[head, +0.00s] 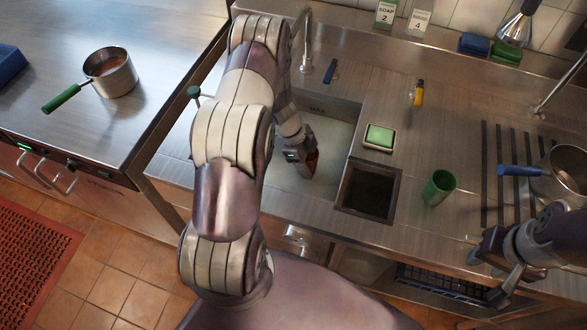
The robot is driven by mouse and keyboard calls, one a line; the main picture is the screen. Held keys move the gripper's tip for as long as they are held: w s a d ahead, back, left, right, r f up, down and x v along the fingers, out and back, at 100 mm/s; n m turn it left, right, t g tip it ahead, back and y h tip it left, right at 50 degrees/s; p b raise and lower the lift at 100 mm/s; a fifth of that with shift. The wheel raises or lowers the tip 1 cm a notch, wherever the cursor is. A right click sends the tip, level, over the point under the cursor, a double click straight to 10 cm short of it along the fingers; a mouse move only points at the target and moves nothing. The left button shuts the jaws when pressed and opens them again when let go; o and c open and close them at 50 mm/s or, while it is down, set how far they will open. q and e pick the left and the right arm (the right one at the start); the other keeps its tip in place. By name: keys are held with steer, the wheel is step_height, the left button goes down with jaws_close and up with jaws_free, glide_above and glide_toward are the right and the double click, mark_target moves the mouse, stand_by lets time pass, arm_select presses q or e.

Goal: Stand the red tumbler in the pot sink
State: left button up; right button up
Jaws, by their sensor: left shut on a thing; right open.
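The red tumbler (311,163) is in my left gripper (303,158), over the pot sink (335,136). Only part of the tumbler shows, because the gripper covers its left side. I cannot tell whether its base touches the sink floor. The sink is a pale rectangular basin, and my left arm hides its left part. My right gripper (498,284) is open and empty at the lower right, by the counter's front edge.
A green tumbler (438,188) stands right of a dark square opening (369,190). A green sponge (380,136) lies behind that opening. A blue-handled pot (560,174) sits on the ribbed drainer at right. A faucet (305,45) rises behind the sink. A green-handled pot (110,73) stands at left.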

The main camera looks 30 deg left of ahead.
arm_select(q)
step_height(320, 180, down, 7)
steer(key=shift+w+a, duration=0.1)
steer(key=shift+f, duration=0.1)
steer(key=o, duration=1.1)
steer(key=shift+c, duration=0.2)
